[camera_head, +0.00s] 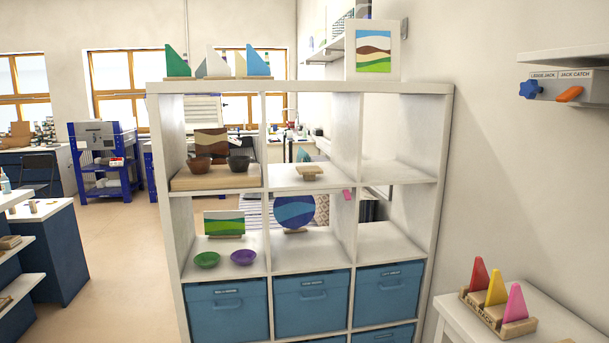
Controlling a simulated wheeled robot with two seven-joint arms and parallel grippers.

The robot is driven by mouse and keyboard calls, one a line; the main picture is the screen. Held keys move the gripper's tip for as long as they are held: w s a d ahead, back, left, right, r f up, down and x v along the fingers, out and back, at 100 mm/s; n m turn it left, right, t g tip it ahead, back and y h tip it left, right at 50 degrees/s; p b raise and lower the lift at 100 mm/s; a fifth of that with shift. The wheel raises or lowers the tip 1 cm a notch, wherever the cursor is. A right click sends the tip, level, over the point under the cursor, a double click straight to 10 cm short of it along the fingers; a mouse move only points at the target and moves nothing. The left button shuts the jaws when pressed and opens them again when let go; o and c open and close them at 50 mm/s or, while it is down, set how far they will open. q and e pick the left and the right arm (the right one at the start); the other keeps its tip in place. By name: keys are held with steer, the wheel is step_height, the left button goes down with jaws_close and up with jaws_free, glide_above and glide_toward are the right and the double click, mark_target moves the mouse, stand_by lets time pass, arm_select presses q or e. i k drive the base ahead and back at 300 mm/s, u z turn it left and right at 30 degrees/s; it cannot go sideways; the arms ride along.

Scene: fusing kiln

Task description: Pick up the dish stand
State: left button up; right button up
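A small pale wooden stand (311,170), which looks like the dish stand, sits in the upper middle compartment of the white shelf unit (300,88). It has a flat top on a narrower base, and nothing rests on it. The compartment floor around it is bare. Neither of my grippers is in view.
The upper left compartment holds a wooden board (215,181) with a brown bowl (199,165) and a dark bowl (239,163). Below are a green dish (206,260), a purple dish (243,257) and a round blue panel (294,211). A white table (572,322) stands at right.

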mark_target(310, 173)
steer(key=u, duration=0.8)
steer(key=i, duration=0.8)
steer(key=u, duration=0.95)
steer(key=i, duration=1.2)
steer(key=z, duration=0.95)
steer(key=i, duration=0.85)
steer(key=z, duration=0.95)
